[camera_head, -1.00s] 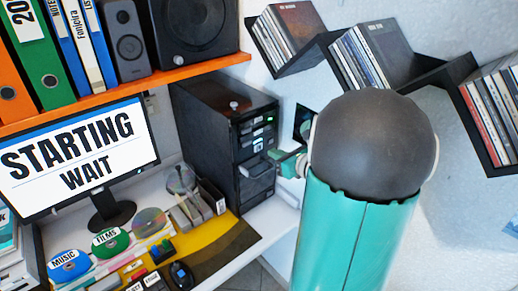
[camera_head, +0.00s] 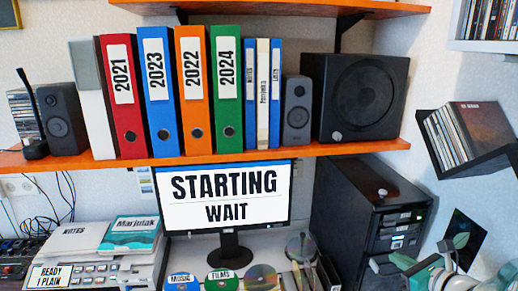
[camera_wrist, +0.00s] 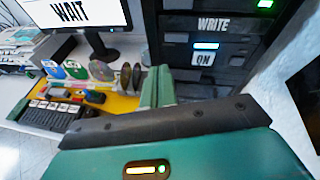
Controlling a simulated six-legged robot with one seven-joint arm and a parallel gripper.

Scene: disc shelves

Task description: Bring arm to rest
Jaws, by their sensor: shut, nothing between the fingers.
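My gripper (camera_wrist: 157,76) shows in the wrist view with its two green fingers closed together, nothing between them. It points toward the black computer tower (camera_wrist: 207,45), whose front has WRITE and ON labels; the fingers overlap the tower's lower left in the picture, and I cannot tell how far apart they are. In the head view, teal and white parts, apparently of my arm, show at the bottom right corner, beside the tower (camera_head: 350,215). My fingertips cannot be made out clearly there.
The monitor (camera_head: 222,197) reads STARTING WAIT. An orange shelf (camera_head: 250,152) above it holds binders and speakers. A black zigzag shelf (camera_head: 470,165) with discs hangs at the right. Discs, a printer and a keyboard (camera_wrist: 50,115) crowd the desk. Some wall is bare at the right.

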